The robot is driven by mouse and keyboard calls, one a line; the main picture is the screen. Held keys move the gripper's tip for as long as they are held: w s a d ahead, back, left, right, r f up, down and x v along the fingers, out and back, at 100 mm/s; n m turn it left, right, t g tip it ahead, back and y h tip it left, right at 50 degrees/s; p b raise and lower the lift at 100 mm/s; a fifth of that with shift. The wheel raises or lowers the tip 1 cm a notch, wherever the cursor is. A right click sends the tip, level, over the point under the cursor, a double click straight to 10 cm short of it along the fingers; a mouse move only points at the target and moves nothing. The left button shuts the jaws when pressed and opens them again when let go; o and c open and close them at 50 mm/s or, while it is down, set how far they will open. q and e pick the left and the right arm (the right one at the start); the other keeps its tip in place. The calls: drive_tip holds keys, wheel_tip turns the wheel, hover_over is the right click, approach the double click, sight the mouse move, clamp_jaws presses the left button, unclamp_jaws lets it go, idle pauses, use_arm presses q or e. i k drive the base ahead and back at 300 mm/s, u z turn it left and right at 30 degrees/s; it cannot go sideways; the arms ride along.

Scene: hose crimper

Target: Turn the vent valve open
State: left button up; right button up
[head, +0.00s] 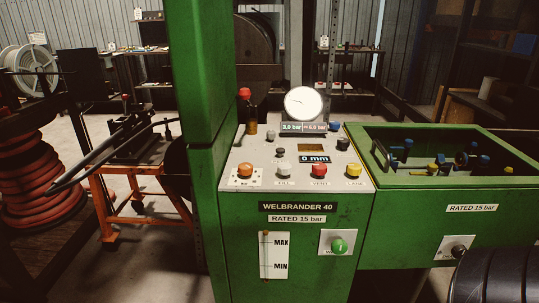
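The green press cabinet marked WELBRANDER 40 (240,240) stands in the middle with a pale control panel on top. A red knob (320,170) on the panel has a small label under it that seems to read VENT. A red-topped brass fitting (245,112) stands upright at the panel's back left; I cannot tell whether it is a valve. A round white gauge (303,104) stands at the back, above a plate reading 3.0 bar and 6.0 bar. Its needle points to the left. Neither of my grippers is in view.
An orange knob (245,170) and a yellow knob (354,170) share the panel with several dark knobs. A green knob (339,246) is on the front. A green bin (450,215) with coloured parts adjoins at right. A tall green column (201,80) rises at left.

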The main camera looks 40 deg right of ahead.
sight(319, 170)
drive_tip(key=i, duration=0.35)
drive_tip(key=z, duration=1.15)
